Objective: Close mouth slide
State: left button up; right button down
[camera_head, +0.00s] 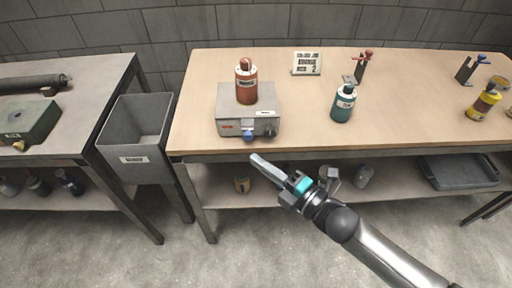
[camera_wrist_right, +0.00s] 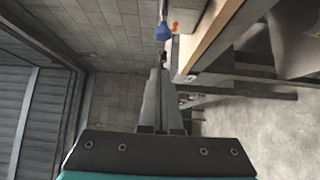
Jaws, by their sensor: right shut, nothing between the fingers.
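My right gripper (camera_head: 256,159) reaches in from the lower right and is shut, with nothing held. Its tips are just in front of the bench's front edge, below the grey box (camera_head: 228,105) with a blue knob (camera_head: 249,135) on its front. In the right wrist view the closed fingers (camera_wrist_right: 159,70) point toward the blue knob (camera_wrist_right: 163,32), with a visible gap. A brown-red bottle (camera_head: 246,88) stands on the box. I cannot make out which part is the mouth slide. My left gripper is not in view.
The wooden bench (camera_head: 300,135) also holds a teal bottle (camera_head: 343,104), a sign (camera_head: 307,64), a yellow bottle (camera_head: 483,103) and two small stands. A grey bin (camera_head: 137,128) stands left of it. A lower shelf holds cans and a tray (camera_head: 460,172). Floor in front is clear.

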aim_at(248, 133)
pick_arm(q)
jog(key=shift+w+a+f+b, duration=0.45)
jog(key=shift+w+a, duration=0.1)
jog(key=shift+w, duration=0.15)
pick_arm(e)
jog(key=shift+w+a, duration=0.25)
jog(key=shift+w, duration=1)
jog(key=shift+w+a, duration=0.25)
jog(key=shift+w, duration=0.95)
